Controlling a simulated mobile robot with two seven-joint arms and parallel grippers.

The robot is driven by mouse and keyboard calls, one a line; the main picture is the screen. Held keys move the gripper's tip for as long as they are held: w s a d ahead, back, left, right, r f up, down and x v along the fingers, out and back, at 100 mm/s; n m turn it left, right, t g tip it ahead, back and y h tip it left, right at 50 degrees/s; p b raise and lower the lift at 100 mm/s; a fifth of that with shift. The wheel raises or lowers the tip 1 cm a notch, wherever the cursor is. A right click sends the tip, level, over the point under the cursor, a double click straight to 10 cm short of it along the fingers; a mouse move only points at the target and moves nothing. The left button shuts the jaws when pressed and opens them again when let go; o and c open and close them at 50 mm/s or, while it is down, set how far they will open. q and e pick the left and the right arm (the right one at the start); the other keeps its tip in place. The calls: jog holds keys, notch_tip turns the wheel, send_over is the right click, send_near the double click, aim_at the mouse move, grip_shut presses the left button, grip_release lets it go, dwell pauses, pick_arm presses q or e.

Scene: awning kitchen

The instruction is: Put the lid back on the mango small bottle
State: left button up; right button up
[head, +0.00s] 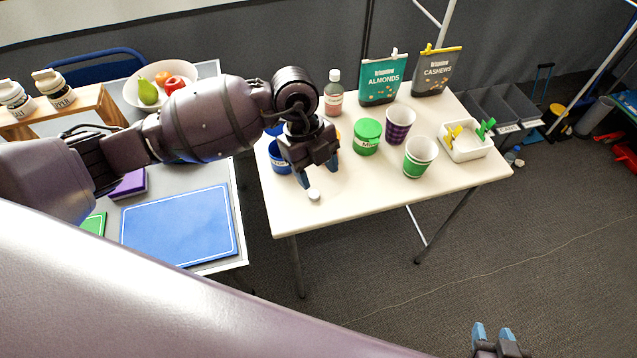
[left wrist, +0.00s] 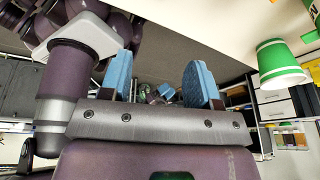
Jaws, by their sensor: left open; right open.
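A small white lid (head: 314,194) lies on the cream table (head: 440,196), near its front left. I cannot identify the mango bottle. An orange-yellow bit shows behind my left gripper, mostly hidden. My right gripper (head: 493,335) is open and empty, low at the bottom edge.
A green jar (head: 367,136), a purple checked cup (head: 399,124) and a green-white cup (head: 419,156) stand right of my left gripper. A blue container (head: 280,158) is partly hidden at left. A white clip tray (head: 466,141) sits farther right. The table's front right is clear.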

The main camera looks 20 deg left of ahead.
pick_arm(q)
jog(key=w+a+n+y, duration=0.1)
jog(key=w+a+y, duration=0.1)
jog(key=w+a, duration=0.1)
jog(key=b, duration=0.1)
send_over(314, 194)
jog(key=shift+t, duration=0.4)
jog(key=f, duration=0.3)
jog(key=w+a+f, duration=0.1)
jog(key=shift+f, duration=0.45)
jog(key=shift+s+d+f+b, duration=0.1)
jog(key=shift+s+f+b, duration=0.05)
jog(key=shift+f+b, duration=0.15)
jog(key=f, duration=0.1)
jog(key=f+b, duration=0.1)
jog(key=f, duration=0.2)
jog(key=shift+s+d+f, duration=0.1)
jog(key=shift+s+d, duration=0.15)
jog(key=shift+s, duration=0.05)
jog(key=shift+f, duration=0.2)
jog(key=shift+r, duration=0.1)
pick_arm(e)
jog(key=shift+w+f, duration=0.1)
jog(key=shift+f, duration=1.25)
